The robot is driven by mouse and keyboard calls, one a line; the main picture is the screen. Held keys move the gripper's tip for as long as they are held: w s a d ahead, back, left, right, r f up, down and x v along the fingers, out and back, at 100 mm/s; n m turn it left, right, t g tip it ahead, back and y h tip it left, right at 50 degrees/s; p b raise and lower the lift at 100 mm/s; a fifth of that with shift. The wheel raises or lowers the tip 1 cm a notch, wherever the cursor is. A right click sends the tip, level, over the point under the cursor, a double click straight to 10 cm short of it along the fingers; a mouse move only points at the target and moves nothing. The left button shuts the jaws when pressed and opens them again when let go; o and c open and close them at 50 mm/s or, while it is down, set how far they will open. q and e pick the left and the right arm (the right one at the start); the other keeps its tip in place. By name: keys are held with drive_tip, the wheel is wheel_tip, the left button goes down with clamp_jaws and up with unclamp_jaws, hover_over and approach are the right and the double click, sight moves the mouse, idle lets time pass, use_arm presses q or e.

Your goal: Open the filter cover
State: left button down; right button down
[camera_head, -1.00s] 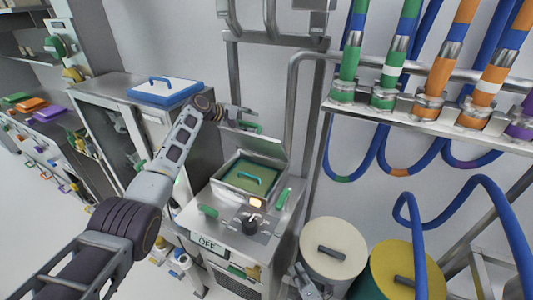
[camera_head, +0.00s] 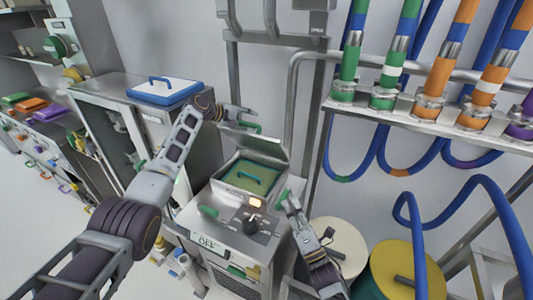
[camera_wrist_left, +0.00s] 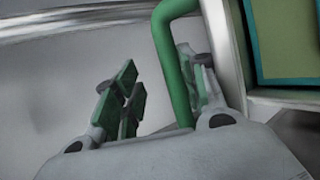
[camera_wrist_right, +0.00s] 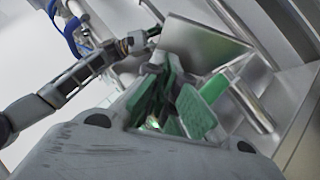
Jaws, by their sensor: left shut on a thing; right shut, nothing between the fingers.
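The square metal cover (camera_head: 262,148) stands tilted up at the back of the fryer-like unit (camera_head: 230,215). It also shows as a grey plate in the right wrist view (camera_wrist_right: 200,42). Below it is an open basin with a green inside and a teal handle (camera_head: 252,178). My left gripper (camera_head: 250,113) is at the back left of the cover, shut on a green bar handle (camera_wrist_left: 173,60) that runs between its fingers. My right gripper (camera_head: 288,200) is shut and empty at the unit's right edge. It hides the green grip there in the head view.
A cream-lidded drum (camera_head: 345,245) and a yellow-lidded drum (camera_head: 415,268) stand right of the unit. Coloured hoses hang from a rack (camera_head: 410,118) at the upper right. A blue-rimmed lid (camera_head: 165,92) lies on the cabinet at left.

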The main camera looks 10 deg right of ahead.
use_arm(q)
drive_tip(key=shift+d, duration=0.3)
use_arm(e)
drive_tip(key=shift+w, duration=0.15)
approach(258, 138)
drive_tip(key=shift+d+x, duration=0.15)
drive_tip(key=shift+x, duration=0.65)
drive_tip(key=shift+d+x, duration=0.1)
drive_tip(key=shift+x, duration=0.75)
drive_tip(key=shift+r, duration=0.15)
use_arm(q)
drive_tip(key=shift+d+f, duration=0.1)
use_arm(e)
drive_tip(key=shift+w+d+r, duration=0.4)
drive_tip(key=shift+w+r, duration=0.05)
drive_tip(key=shift+r, duration=0.15)
